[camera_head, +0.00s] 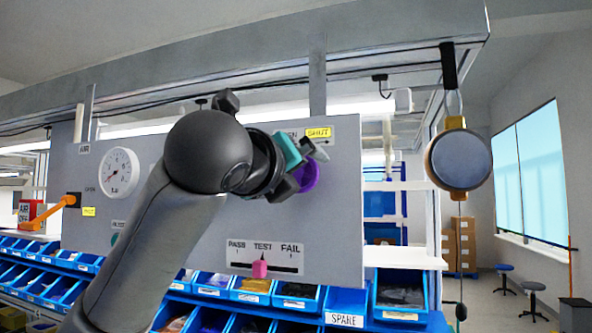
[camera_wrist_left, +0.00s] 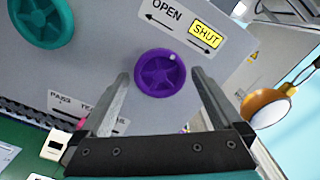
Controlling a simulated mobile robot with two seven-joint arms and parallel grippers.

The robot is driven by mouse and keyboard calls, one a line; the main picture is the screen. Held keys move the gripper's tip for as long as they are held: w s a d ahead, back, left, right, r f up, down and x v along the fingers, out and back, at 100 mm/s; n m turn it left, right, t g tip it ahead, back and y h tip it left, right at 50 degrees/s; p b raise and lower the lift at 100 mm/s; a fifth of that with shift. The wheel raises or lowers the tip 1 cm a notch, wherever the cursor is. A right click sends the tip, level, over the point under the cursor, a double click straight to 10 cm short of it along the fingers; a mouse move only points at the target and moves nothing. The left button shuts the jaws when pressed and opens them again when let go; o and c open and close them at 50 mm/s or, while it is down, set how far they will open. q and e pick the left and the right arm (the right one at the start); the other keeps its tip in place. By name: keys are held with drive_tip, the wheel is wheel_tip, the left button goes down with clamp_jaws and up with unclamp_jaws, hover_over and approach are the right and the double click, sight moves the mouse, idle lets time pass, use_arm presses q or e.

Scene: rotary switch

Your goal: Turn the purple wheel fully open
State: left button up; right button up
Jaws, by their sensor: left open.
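The purple wheel (camera_wrist_left: 160,73) is mounted on the grey panel, with an OPEN/SHUT label (camera_wrist_left: 184,24) above it and SHUT marked in yellow. A small light dot shows near its upper right rim. In the head view my left arm hides most of the wheel (camera_head: 307,176); only its purple edge shows. My left gripper (camera_wrist_left: 160,82) is open, one finger to each side of the wheel in the wrist view; I cannot tell whether they touch it. The left gripper (camera_head: 310,168) also shows in front of the panel in the head view. My right gripper is out of view.
A teal wheel (camera_wrist_left: 42,18) sits left of the purple one. The panel also bears a gauge (camera_head: 121,172), an orange lever (camera_head: 55,209) and a pink slider (camera_head: 260,268). Blue bins (camera_head: 345,310) stand below. A round device (camera_head: 459,160) hangs at the right.

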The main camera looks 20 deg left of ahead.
use_arm(q)
drive_tip(key=shift+c, duration=0.2)
drive_tip(key=c, duration=1.2)
